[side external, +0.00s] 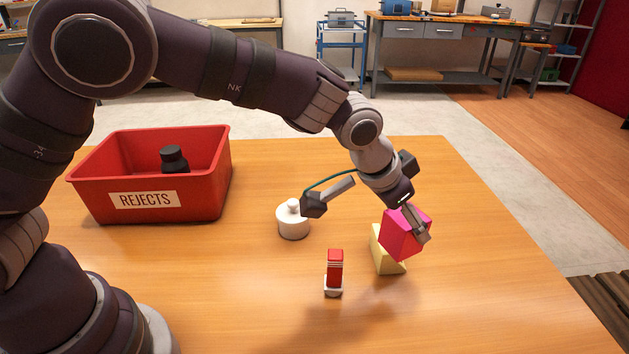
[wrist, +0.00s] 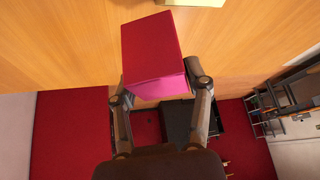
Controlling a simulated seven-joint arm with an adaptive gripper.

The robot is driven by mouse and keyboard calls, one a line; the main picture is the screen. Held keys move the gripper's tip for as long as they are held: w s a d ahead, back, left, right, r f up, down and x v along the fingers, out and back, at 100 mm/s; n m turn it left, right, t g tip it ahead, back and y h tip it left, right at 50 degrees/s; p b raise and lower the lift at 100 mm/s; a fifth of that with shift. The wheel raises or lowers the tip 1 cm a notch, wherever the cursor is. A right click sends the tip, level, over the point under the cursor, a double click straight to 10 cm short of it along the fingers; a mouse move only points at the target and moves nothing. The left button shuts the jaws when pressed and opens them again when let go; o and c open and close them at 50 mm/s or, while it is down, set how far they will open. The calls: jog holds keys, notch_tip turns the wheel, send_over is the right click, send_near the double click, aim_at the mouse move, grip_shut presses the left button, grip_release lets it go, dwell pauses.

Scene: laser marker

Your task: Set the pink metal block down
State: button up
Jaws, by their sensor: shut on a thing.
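The pink metal block (side external: 402,236) is a pink cube, held tilted in my gripper (side external: 415,222) at the right of the table. In the wrist view the block (wrist: 155,58) sits between the two fingers of my gripper (wrist: 160,92), which are shut on it. In the side view a pale yellow block (side external: 388,262) shows behind and below the pink one. I cannot tell whether the two touch. A pale yellow edge (wrist: 190,3) also shows at the top of the wrist view.
A red-topped small item (side external: 335,270) stands on the wooden table (side external: 235,290) left of the blocks. A white knobbed container (side external: 293,221) stands farther back. The red REJECTS bin (side external: 100,208) with a black bottle (side external: 174,160) is at the left. The table's right part is clear.

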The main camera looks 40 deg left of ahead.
jog(key=s+d+m+g+h, duration=0.1)
jog(key=s+d+m+h, duration=0.3)
jog(key=s+d, duration=0.45)
jog(key=shift+m+y, duration=0.4)
jog(key=shift+y, duration=0.3)
jog(key=f, duration=0.5)
jog(key=s+f, duration=0.1)
jog(key=f, duration=0.2)
jog(key=shift+a+f, duration=0.25)
jog(key=shift+f, duration=0.1)
jog(key=o, duration=1.2)
jog(key=shift+o, duration=0.2)
jog(key=v, duration=1.1)
jog(key=s+a+r+n+y, duration=0.2)
jog(key=s+a+r+n, duration=0.1)
jog(key=a, duration=0.7)
jog(key=s+a+r+n+y, duration=0.2)
jog(key=a+r+n, duration=0.4)
jog(key=a, duration=0.5)
jog(key=shift+s+a+t+y, duration=0.25)
jog(key=shift+s+t+y, duration=0.05)
jog(key=shift+s+y, duration=0.1)
